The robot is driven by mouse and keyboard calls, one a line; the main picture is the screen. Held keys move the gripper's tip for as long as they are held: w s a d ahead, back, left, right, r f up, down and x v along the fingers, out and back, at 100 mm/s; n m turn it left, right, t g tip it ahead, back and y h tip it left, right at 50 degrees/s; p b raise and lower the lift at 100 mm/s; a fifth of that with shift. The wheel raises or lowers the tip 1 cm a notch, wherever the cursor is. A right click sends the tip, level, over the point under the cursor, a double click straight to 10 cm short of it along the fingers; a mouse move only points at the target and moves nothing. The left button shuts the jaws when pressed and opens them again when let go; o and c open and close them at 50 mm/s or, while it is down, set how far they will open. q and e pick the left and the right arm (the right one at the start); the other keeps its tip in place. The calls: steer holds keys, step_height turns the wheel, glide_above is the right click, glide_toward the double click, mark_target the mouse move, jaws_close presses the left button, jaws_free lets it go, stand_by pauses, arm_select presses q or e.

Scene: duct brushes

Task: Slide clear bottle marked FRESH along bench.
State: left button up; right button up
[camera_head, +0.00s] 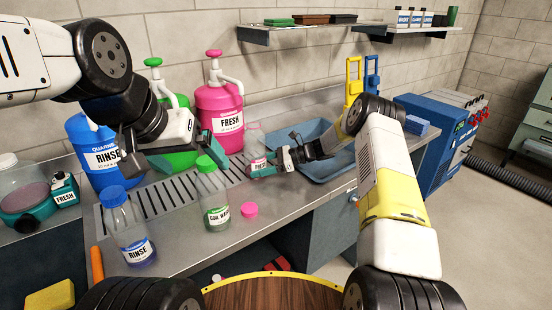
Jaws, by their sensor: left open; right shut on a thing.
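The clear bottle marked FRESH (254,140) stands upright on the metal bench (185,245), in front of the large pink FRESH jug (219,110). My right gripper (262,168) reaches in from the right and is shut on the lower part of the bottle, hiding some of its label. A loose pink cap (249,209) lies on the bench in front. My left gripper (206,145) is open and empty above the slotted drain, left of the FRESH bottle and near the green-capped bottle (214,195).
A blue-capped RINSE bottle (133,235) stands at the front left. Blue RINSE (90,140) and green (178,103) jugs stand behind. A blue tray (310,137) lies under my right arm. An orange-handled tool (97,263) is near the front edge.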

steer(key=shift+w+a, duration=0.7)
steer(key=shift+w, duration=0.3)
steer(key=shift+w, duration=0.1)
steer(key=shift+w+a, duration=0.65)
steer(key=shift+w, duration=0.25)
steer(key=shift+w+a, duration=0.6)
steer(key=shift+w, duration=0.3)
steer(key=o, duration=1.2)
